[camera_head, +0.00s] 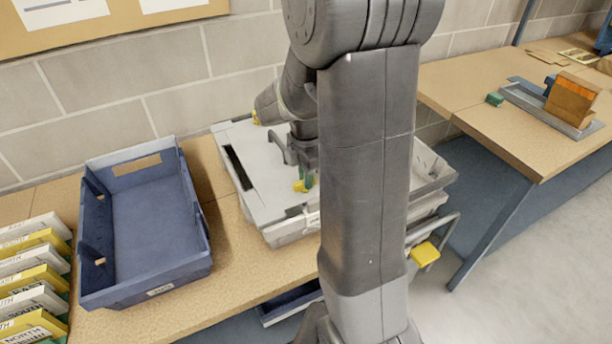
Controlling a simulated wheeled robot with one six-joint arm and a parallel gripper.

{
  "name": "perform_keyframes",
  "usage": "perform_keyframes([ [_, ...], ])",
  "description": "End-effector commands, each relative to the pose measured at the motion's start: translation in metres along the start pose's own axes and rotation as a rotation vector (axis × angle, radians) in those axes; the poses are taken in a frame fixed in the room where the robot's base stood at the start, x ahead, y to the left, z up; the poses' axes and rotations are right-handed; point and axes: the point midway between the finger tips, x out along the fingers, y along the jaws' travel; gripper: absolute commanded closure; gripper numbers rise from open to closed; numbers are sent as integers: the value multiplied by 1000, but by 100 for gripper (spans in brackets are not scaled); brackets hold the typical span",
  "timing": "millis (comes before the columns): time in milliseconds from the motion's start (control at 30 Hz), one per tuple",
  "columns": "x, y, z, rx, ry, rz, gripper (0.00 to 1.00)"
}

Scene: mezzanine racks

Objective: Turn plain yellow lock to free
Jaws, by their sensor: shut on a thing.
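A grey lidded crate (250,166) stands on the wooden bench, partly hidden behind my arm. A small yellow lock (299,187) shows on its lid near the front. My gripper (304,178) points down at this lock and is shut on it; a green part shows right beside the yellow. The finger contact and the lock's turn angle are too small to tell. Another small yellow piece (256,118) shows near the crate's back left, beside my arm. I cannot tell whether it is a lock, or read any marking on either piece.
An empty blue bin (150,274) stands left of the crate, with yellow and white labelled boxes (35,270) at far left. A yellow pad (425,253) on a metal frame is at right. A second bench (470,95) holds a tray with an orange block (572,98).

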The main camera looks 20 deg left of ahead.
Motion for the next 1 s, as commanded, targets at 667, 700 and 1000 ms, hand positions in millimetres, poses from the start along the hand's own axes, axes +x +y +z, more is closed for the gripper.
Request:
perform_keyframes([
  [667,-13,1,0,1,0,4,64],
  [700,-19,1,0,1,0,4,64],
  [1000,-87,1,0,1,-1,7,64],
])
